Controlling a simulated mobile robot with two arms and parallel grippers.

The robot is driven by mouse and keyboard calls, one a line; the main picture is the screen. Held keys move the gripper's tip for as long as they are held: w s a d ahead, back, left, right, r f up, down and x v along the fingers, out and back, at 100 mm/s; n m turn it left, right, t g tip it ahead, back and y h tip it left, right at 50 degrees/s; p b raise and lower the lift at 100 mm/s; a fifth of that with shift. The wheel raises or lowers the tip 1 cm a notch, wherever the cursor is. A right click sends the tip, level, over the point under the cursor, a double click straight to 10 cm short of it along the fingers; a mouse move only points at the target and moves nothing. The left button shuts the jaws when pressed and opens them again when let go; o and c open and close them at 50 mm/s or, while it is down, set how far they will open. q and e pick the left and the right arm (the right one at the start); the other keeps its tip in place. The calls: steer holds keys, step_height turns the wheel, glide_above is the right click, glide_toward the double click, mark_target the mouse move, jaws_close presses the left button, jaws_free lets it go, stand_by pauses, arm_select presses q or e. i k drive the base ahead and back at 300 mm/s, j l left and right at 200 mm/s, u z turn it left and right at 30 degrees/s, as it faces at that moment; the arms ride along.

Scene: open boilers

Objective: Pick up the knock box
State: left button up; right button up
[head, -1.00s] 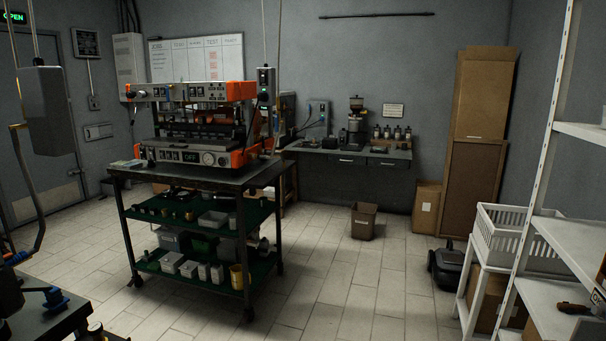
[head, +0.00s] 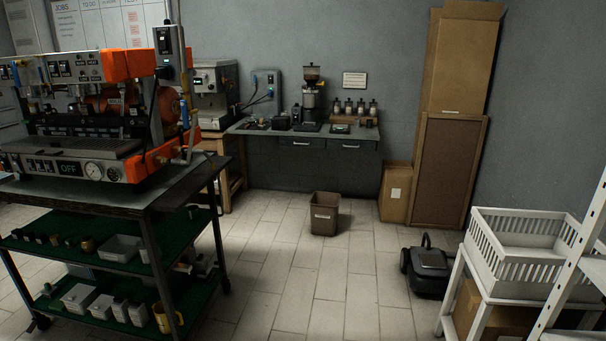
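I cannot tell for sure which thing is the knock box. A small black box (head: 281,123) stands on the back counter (head: 300,142), left of the coffee grinder (head: 311,98). A flat dark item (head: 256,125) lies farther left on the counter. A brown open-topped bin (head: 324,216) with a pale label stands upright on the floor in front of the counter; the label is too small to read. Neither of my grippers shows in the head view.
A cart (head: 150,200) bearing an orange machine (head: 90,110) stands close on the left. An espresso machine (head: 216,92) stands at the back. A black wheeled unit (head: 428,270) and a white crate (head: 515,262) are on the right. The tiled floor between is clear.

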mark_target(282, 123)
steer(key=i, duration=3.15)
steer(key=i+l+u, duration=0.1)
steer(key=i, duration=1.5)
